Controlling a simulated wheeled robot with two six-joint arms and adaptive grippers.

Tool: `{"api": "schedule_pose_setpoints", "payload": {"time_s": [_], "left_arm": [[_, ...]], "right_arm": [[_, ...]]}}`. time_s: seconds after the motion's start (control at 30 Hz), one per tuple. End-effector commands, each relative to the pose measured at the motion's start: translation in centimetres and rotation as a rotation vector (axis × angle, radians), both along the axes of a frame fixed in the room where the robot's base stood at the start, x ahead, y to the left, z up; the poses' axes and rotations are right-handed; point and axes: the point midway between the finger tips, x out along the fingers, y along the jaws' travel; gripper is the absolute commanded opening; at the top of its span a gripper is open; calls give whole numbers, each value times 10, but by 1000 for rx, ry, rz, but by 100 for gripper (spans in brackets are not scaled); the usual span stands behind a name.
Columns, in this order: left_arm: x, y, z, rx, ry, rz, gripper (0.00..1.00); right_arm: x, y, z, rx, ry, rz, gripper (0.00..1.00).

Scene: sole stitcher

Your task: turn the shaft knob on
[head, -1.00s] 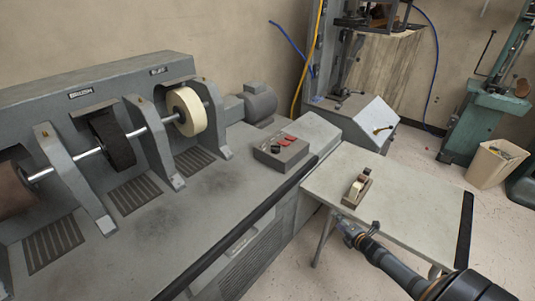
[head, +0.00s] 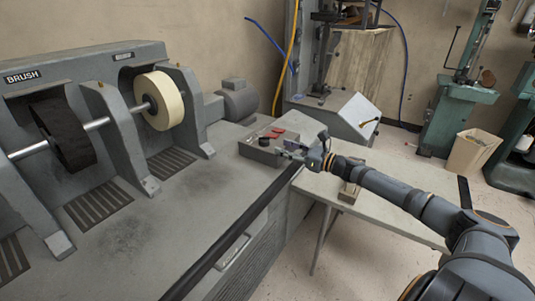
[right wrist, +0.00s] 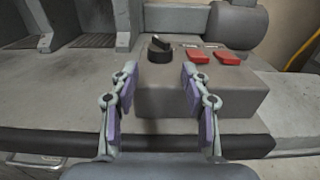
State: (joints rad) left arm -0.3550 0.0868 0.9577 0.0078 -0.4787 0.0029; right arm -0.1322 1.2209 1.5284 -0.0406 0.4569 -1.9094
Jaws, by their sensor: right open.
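The shaft knob is a round black knob with a raised grip bar (right wrist: 160,48) on a grey control box (right wrist: 240,95). In the right wrist view it sits on the left part of the box top, beyond and between my open fingertips. My right gripper (right wrist: 157,72) is open and empty, with its fingers over the box's front face, short of the knob. In the head view my right gripper (head: 283,150) is at the front right of the control box (head: 256,152); the knob (head: 266,142) shows small there. My left gripper is not in view.
Two red switches (right wrist: 213,55) sit right of the knob. The grey machine bench carries a shaft with a cream wheel (head: 159,101) and a black brush wheel (head: 62,134). A motor (head: 238,101) stands behind the box. A small table (head: 400,205) lies under my right arm.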

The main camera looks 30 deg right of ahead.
Motion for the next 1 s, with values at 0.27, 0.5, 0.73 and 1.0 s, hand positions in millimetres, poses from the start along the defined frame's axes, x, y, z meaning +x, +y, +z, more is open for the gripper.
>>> {"api": "schedule_pose_setpoints", "payload": {"time_s": [0.27,0.5,0.73,1.0], "left_arm": [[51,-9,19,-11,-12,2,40],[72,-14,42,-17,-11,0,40],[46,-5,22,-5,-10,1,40],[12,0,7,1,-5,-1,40]], "right_arm": [[15,7,-4,1,-2,6,47],[25,9,2,4,-5,-3,47],[39,14,7,7,-10,-3,47],[64,25,6,8,-4,-5,47]]}}
